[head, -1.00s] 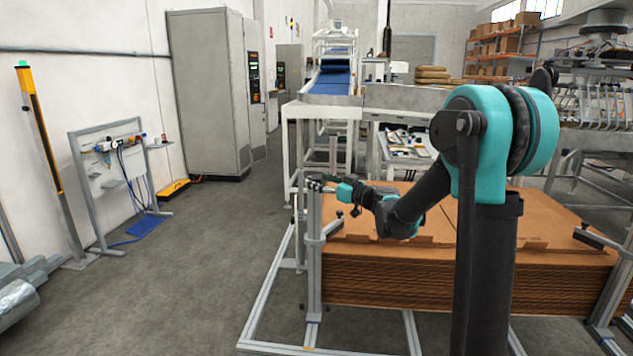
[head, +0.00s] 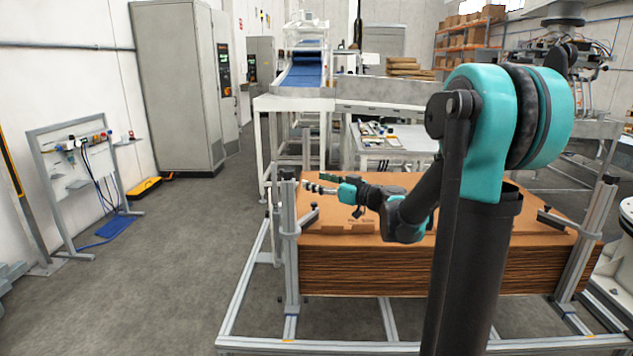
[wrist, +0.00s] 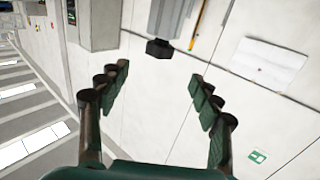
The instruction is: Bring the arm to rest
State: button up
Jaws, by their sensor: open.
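My gripper (head: 319,183) is at the end of my teal and black arm, in the middle of the head view.
A frame post (head: 290,250) stands close to my gripper. A work table (head: 395,145) and a blue conveyor (head: 303,70) lie behind the stack. A grey cabinet (head: 175,90) and a panel stand (head: 85,185) line the left wall. The floor (head: 180,270) between is clear.

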jog(key=s+d+f+m+g+h, duration=0.3)
jog(key=s+d+f+h, duration=0.2)
jog(key=s+f, duration=0.55)
jog(key=s+d+f+m+g+h, duration=0.3)
jog(key=s+d+f+h, duration=0.1)
jog(key=s+f, duration=0.65)
jog(key=s+d+f+m+h, duration=0.4)
jog(key=s+d+f+h, duration=0.1)
jog(key=s+d, duration=0.4)
jog(key=shift+s+d+f+g, duration=0.3)
jog(key=shift+d+f+g, duration=0.1)
jog(key=shift+d, duration=0.1)
